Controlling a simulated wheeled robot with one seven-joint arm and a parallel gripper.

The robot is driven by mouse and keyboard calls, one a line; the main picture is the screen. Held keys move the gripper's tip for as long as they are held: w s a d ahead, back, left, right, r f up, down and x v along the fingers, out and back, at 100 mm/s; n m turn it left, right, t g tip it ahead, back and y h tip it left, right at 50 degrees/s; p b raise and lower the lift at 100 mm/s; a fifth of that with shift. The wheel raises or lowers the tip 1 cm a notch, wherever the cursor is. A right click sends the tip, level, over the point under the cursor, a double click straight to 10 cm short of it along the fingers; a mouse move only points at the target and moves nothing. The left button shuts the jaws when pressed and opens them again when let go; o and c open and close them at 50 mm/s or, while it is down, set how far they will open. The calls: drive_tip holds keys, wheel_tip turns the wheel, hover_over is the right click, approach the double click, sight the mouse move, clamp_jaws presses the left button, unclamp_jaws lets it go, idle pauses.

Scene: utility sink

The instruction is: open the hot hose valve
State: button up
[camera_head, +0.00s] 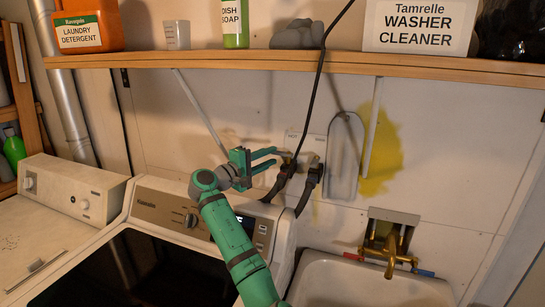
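A pale wall plate (305,143) with small lettering is on the back wall behind the washing machine. Two dark hoses (312,180) hang from its fittings. The hot hose valve seems to be on the left side of the plate, but it is small and partly hidden by my gripper, so its handle position cannot be told. My green and grey gripper (279,157) is just left of the plate, its fingers pointing right toward it. The fingers are apart with a gap between them. Nothing clear shows between them, and contact with the valve cannot be told.
A wooden shelf (300,60) with bottles and boxes runs above. A black cable (322,70) hangs past the plate. The washing machine (170,205) is below my arm. A sink (370,285) with a brass faucet (390,250) is at right.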

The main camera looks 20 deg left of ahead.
drive_tip(key=shift+x, duration=1)
clamp_jaws()
